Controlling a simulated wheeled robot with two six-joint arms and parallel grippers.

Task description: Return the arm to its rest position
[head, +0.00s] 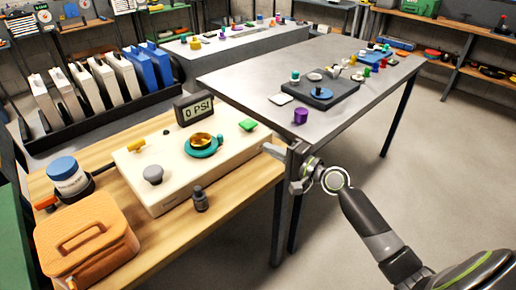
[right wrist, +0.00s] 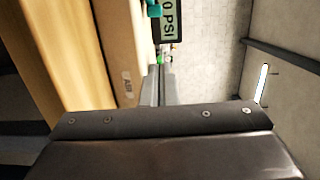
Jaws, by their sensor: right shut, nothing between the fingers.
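My right gripper (head: 272,150) is in the head view, at the right end of the cream box. Its fingers point left toward the box and are closed with nothing between them. In the right wrist view the closed fingers (right wrist: 159,85) show beside the box's side wall. The right arm comes in from the lower right corner. My left gripper is not in view. The cream test box (head: 185,165) sits on the wooden bench and carries a display reading 0 PSI (head: 195,108), a teal ring with a gold port (head: 203,146), a green button (head: 248,125) and a grey knob (head: 153,174).
A grey table (head: 240,85) with small coloured parts stands behind. The floor (head: 440,160) at right is clear.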

